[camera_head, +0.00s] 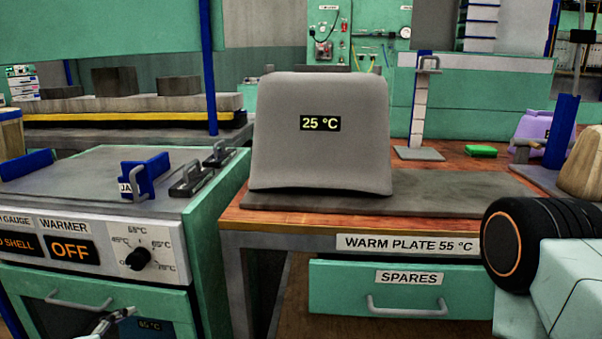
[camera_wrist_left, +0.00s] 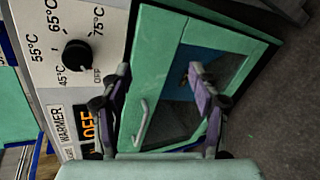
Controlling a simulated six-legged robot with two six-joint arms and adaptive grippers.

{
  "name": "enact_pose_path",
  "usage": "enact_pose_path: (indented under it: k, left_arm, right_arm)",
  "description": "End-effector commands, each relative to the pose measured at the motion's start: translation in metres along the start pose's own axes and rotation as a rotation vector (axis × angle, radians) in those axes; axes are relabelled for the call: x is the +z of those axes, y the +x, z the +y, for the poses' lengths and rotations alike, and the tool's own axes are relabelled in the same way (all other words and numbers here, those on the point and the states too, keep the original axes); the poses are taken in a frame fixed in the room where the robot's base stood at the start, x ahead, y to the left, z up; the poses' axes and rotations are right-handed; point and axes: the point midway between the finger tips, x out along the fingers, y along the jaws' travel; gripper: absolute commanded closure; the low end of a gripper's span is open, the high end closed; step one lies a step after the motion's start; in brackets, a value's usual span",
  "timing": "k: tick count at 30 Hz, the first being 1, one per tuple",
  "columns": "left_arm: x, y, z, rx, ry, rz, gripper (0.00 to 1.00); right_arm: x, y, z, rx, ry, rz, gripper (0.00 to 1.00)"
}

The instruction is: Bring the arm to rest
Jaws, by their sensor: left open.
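My left gripper (camera_wrist_left: 160,75) is open in the left wrist view, with its two fingers apart and nothing between them. It is in front of the green warmer cabinet door (camera_wrist_left: 158,70). In the head view only a small part of the left gripper (camera_head: 116,318) shows at the lower left, in front of the same cabinet. My right gripper is not in view. A dark round joint and pale green link at the lower right of the head view look like part of my right arm.
The warmer (camera_head: 110,250) reads OFF, with a black dial (camera_head: 138,259). A grey shell reading 25 °C (camera_head: 320,160) stands on the warm plate (camera_head: 440,190). A SPARES drawer (camera_head: 340,300) is below it. A green block (camera_head: 481,151) lies on the bench. Grey floor shows right of the cabinet.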

Motion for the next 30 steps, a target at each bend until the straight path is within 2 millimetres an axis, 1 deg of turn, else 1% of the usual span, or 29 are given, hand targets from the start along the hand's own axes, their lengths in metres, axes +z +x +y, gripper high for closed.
enact_pose_path:
  k: [1,5,8,10,14,15,18,21,24,30]
  left_arm:
    - [0.006,-0.001,-0.015,-0.059,0.106,-0.003,0.39]
    - [0.016,-0.008,-0.056,-0.212,0.389,-0.025,0.39]
    - [0.023,-0.019,-0.091,-0.344,0.614,-0.07,0.39]
    - [0.028,-0.03,-0.119,-0.442,0.774,-0.121,0.39]
    - [0.035,-0.062,-0.174,-0.639,1.069,-0.257,0.39]
    - [0.037,-0.074,-0.191,-0.697,1.144,-0.304,0.39]
    - [0.038,-0.103,-0.226,-0.825,1.296,-0.416,0.39]
    - [0.039,-0.128,-0.25,-0.921,1.381,-0.497,0.39]
    - [0.04,-0.148,-0.269,-0.993,1.418,-0.547,0.39]
    - [0.043,-0.179,-0.297,-1.077,1.496,-0.652,0.39]
  right_arm:
    - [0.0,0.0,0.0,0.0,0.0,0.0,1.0]
    - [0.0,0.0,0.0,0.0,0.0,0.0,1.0]
    - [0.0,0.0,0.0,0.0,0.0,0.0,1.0]
    - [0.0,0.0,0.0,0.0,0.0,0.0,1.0]
    - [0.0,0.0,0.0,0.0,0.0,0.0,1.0]
    - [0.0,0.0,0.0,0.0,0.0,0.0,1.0]
    - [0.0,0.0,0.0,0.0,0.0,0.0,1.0]
    - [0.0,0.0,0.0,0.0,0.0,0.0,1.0]
    - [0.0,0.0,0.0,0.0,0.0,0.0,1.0]
    - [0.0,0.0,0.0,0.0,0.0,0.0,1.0]
